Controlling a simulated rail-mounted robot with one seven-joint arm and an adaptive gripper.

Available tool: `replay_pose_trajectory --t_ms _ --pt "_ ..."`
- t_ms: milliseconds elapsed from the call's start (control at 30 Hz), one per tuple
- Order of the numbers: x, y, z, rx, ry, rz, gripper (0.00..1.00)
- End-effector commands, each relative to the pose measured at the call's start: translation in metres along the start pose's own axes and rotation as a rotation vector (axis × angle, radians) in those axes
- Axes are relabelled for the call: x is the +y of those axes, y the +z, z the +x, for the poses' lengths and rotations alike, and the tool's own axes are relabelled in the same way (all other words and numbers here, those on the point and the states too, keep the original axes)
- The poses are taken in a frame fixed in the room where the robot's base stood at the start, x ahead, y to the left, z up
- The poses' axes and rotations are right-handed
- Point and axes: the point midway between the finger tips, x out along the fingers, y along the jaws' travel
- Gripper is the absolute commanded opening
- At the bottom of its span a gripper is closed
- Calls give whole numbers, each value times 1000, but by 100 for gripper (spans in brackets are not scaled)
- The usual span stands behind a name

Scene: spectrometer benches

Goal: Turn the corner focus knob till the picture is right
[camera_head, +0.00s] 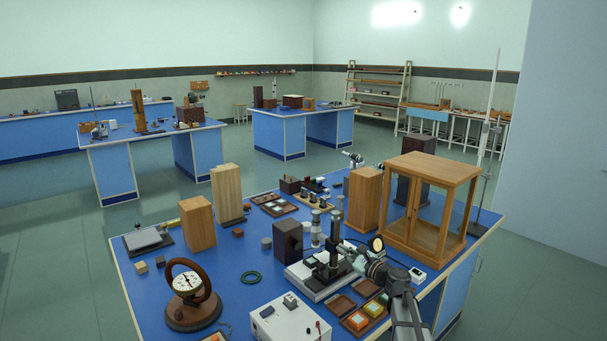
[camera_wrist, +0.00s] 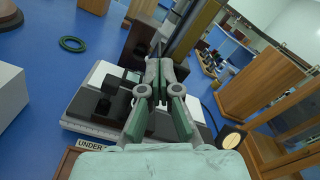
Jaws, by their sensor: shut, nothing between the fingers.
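A dark upright instrument (camera_head: 334,245) stands on a white base (camera_head: 309,283) near the front of the blue bench. In the wrist view its dark column (camera_wrist: 186,38) and white base (camera_wrist: 76,113) lie behind my fingers. My gripper (camera_head: 352,254) reaches in from the right, close beside the column. In the wrist view my gripper (camera_wrist: 159,60) is shut with its fingertips together and nothing between them. I cannot tell whether the tips touch the instrument. I cannot make out the corner focus knob, which is small or hidden behind my fingers. No picture screen is readable.
A glazed wooden case (camera_head: 432,205) stands close at the right. A white box (camera_head: 285,322) stands in front, with a round dial instrument (camera_head: 187,284) at left. Small trays (camera_head: 341,305) lie nearby. A green ring (camera_head: 251,278) lies on open blue bench top.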

Motion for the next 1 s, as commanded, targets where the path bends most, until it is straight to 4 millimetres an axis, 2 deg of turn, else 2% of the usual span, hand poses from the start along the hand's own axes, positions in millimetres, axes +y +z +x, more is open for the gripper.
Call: replay_pose_trajectory --t_ms 1000 --pt "-9 -3 0 2 -2 0 0"
